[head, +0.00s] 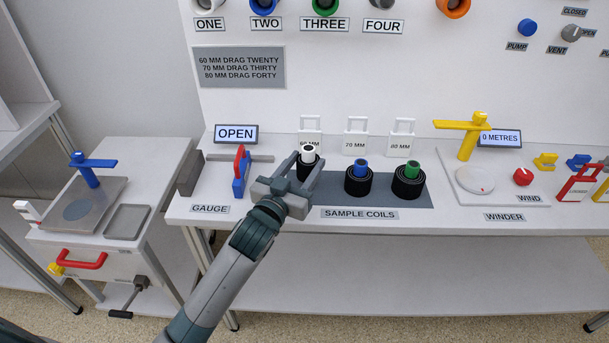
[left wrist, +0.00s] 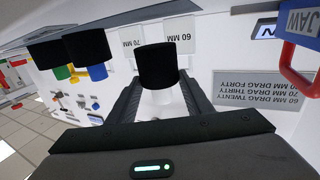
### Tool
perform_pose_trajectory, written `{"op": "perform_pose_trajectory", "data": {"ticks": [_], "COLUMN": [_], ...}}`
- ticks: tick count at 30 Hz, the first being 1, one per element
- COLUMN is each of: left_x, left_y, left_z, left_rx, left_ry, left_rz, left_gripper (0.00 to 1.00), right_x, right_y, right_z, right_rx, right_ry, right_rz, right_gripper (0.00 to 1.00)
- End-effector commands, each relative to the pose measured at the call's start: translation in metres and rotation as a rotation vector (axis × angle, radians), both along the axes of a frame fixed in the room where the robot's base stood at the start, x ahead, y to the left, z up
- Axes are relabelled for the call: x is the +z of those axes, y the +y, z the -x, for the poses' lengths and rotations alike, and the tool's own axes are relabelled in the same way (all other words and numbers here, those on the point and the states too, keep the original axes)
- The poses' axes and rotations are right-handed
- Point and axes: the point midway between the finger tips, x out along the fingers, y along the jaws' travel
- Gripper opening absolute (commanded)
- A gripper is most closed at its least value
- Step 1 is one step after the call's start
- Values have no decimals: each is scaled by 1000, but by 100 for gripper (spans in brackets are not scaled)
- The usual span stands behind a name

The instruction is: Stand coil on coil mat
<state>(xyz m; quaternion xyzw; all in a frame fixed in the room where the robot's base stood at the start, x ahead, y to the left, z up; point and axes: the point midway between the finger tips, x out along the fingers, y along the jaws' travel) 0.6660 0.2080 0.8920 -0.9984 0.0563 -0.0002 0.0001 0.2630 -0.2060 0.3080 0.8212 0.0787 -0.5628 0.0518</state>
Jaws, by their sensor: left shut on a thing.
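A black coil with a white core (head: 308,154) is between the fingers of my left gripper (head: 306,170) at the left end of the dark grey coil mat (head: 385,201). In the left wrist view the fingers close on the white core (left wrist: 163,98), with the black coil (left wrist: 158,66) beyond. The coil looks upright. I cannot tell whether its base touches the mat; my gripper hides it. A blue-cored coil (head: 358,182) and a green-cored coil (head: 407,181) stand on the mat to its right. My right gripper is not in view.
Marker cards stand behind the coils, one reading 70 MM (head: 356,145). A gauge with a red and blue jaw (head: 240,172) stands close left of my gripper. The winder (head: 483,183) with a yellow arm is to the right. A low cart (head: 90,215) stands at left.

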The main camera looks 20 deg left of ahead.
Motion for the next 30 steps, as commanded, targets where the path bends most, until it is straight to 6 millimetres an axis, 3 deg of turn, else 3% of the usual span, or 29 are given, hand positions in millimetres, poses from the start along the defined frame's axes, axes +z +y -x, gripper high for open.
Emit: {"op": "perform_pose_trajectory", "data": {"ticks": [9,23,24,25,30], "left_x": [-34,-39,-38,-38,-38], "left_y": [0,0,0,0,0], "left_z": [1,0,0,0,1], "left_rx": [1,0,0,0,0], "left_ry": [1,-1,0,0,1], "left_rz": [0,0,0,0,0], "left_gripper": [17,17,56,63,65], "right_x": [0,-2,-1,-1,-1], "right_y": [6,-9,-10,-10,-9], "right_z": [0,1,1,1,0], "right_rx": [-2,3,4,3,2], "right_ry": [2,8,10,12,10], "right_rz": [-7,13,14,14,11], "right_gripper": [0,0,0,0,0]}}
